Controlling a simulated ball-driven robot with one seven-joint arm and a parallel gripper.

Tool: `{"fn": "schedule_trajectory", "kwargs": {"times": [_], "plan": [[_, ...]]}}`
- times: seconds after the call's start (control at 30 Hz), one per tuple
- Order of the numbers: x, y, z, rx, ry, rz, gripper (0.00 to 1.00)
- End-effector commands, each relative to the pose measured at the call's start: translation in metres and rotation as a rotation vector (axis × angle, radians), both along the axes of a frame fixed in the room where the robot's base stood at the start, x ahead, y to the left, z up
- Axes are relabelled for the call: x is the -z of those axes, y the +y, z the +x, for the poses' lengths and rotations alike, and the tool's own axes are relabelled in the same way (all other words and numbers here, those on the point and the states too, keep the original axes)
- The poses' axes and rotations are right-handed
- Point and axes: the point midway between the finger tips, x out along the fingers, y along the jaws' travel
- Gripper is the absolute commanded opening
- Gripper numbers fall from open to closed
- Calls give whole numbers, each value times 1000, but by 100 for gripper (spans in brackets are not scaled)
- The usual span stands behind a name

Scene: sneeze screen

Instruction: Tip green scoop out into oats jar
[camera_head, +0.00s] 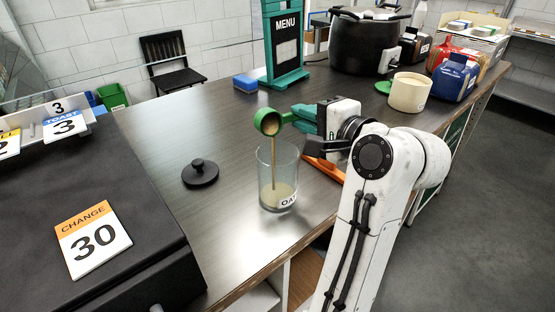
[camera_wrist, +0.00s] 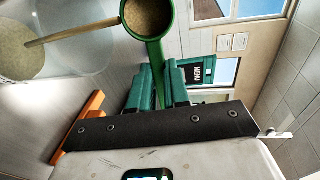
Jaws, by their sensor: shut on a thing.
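My gripper (camera_head: 303,117) is shut on the handle of the green scoop (camera_head: 268,122) and holds it above the oats jar. The scoop is tilted, and a thin tan stream falls from it into the clear glass jar (camera_head: 277,160), labelled with letters starting "OA". A shallow layer of pale oats (camera_head: 277,194) lies at the jar's bottom. In the wrist view, the scoop (camera_wrist: 148,16) still holds tan contents, and the stream runs to the oats (camera_wrist: 18,50) in the jar. The green fingers (camera_wrist: 160,85) close around the scoop's handle.
A black knobbed lid (camera_head: 200,173) lies left of the jar. A menu stand (camera_head: 285,45), blue sponge (camera_head: 245,83), black pot (camera_head: 366,45) and cream container (camera_head: 408,92) stand farther back. The counter between lid and sponge is clear.

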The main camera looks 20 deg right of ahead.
Motion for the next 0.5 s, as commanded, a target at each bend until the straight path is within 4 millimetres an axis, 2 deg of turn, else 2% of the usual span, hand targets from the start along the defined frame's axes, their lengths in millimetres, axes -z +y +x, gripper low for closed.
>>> {"fn": "schedule_trajectory", "kwargs": {"times": [0.1,0.5], "plan": [[6,-1,-1,1,-44,4,0],[1,-1,-3,1,-126,15,0]]}}
